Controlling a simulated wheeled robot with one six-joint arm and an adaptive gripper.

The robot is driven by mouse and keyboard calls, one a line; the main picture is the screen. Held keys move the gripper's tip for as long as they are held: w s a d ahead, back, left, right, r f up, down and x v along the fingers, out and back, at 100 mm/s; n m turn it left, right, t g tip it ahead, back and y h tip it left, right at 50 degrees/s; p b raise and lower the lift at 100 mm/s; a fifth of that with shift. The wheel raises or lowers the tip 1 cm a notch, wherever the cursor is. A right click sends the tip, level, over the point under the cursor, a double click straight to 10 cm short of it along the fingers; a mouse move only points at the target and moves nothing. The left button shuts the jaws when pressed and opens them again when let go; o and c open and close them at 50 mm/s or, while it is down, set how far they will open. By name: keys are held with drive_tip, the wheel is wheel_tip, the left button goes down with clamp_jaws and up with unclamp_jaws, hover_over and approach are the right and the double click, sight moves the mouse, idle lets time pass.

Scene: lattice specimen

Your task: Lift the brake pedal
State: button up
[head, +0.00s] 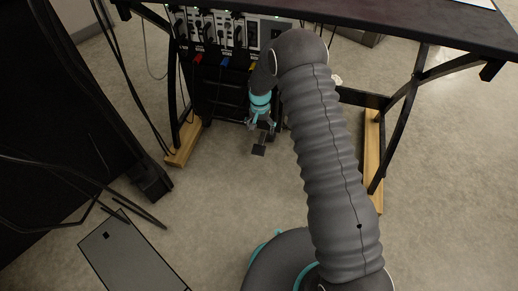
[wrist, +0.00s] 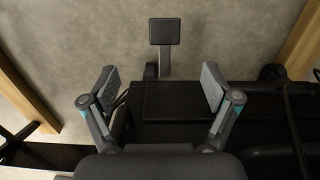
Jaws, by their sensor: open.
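The brake pedal (wrist: 164,31) shows in the wrist view as a dark square pad on a short grey stem, above and between my fingertips in the picture. In the head view the pedal (head: 259,150) sticks out below my gripper (head: 262,125), under the desk. In the wrist view my gripper (wrist: 160,82) is open, its two fingers spread wide with nothing between them gripped. The pad lies beyond the fingertips and apart from them. The lower end of the stem runs to a dark base.
A dark desk (head: 430,22) stands over the pedal area, with slanted legs on wooden blocks (head: 183,145). A panel with sockets and cables (head: 215,30) is behind my wrist. A grey flat panel (head: 130,255) lies at lower left. Carpet in front is clear.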

sight(259, 150)
drive_tip(key=f, duration=1)
drive_tip(key=f+b, duration=0.1)
drive_tip(key=f, duration=0.4)
drive_tip(key=shift+w+a, duration=0.25)
drive_tip(key=shift+w, duration=0.15)
clamp_jaws()
drive_tip(key=shift+r, duration=0.1)
